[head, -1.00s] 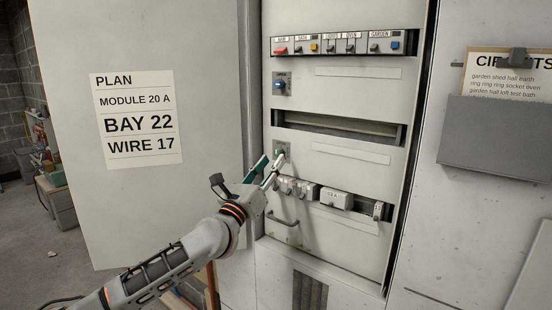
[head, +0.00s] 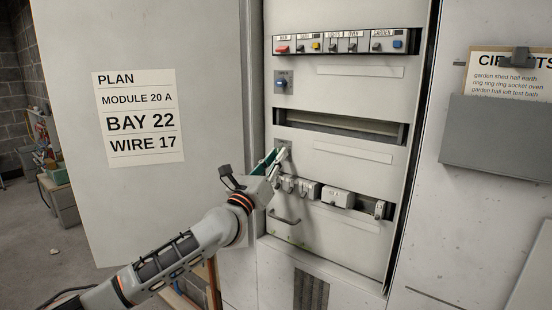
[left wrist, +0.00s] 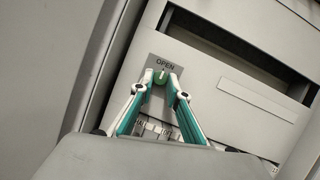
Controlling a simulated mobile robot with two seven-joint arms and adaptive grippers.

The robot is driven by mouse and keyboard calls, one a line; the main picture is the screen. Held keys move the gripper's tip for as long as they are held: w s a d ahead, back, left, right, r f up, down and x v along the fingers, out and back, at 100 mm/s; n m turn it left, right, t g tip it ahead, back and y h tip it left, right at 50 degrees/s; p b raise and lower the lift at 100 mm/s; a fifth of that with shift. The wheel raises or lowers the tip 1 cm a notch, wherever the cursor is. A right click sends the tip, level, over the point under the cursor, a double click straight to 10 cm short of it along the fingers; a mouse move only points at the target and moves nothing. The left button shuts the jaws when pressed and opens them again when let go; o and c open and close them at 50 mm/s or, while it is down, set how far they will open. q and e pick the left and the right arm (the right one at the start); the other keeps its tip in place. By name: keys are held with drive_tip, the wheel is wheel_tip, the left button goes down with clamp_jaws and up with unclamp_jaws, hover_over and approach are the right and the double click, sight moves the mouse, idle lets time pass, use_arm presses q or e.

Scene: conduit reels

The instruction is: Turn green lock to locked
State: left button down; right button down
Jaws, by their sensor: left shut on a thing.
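The green lock (left wrist: 160,78) is a small round knob on a grey plate (left wrist: 176,70) marked OPEN. Its white mark points up toward the word OPEN. My left gripper (left wrist: 161,80) has its green and white fingers on both sides of the knob and is shut on it. In the head view, my left gripper (head: 279,156) reaches the plate on the cabinet's left side and mostly hides the knob. My right gripper is in neither view.
Below the lock is a row of grey modules (head: 338,197) and a metal handle (head: 284,217). The open cabinet door (head: 150,215) stands left. A grey holder (head: 497,135) with a clipboard hangs right.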

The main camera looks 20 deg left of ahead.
use_arm(q)
drive_tip(key=m+g+h+b, duration=0.2)
drive_tip(key=m, duration=0.5)
drive_tip(key=m+g+h+b, duration=0.2)
drive_tip(key=m+h, duration=0.1)
drive_tip(key=m, duration=0.4)
drive_tip(key=a+m+g+h+b, duration=0.1)
drive_tip(key=m+g+h+b, duration=0.1)
drive_tip(key=m, duration=0.5)
drive_tip(key=shift+w+a+r+h+b, duration=0.1)
drive_tip(key=shift+w+r+h+b, duration=0.15)
drive_tip(key=shift+h+b, duration=0.25)
drive_tip(key=shift+r+m+g+p, duration=0.15)
drive_tip(key=shift+m+g, duration=0.2)
drive_tip(key=shift+m, duration=0.4)
drive_tip(key=shift+m+g+p, duration=0.15)
drive_tip(key=shift+m+g, duration=0.2)
drive_tip(key=shift+m, duration=0.4)
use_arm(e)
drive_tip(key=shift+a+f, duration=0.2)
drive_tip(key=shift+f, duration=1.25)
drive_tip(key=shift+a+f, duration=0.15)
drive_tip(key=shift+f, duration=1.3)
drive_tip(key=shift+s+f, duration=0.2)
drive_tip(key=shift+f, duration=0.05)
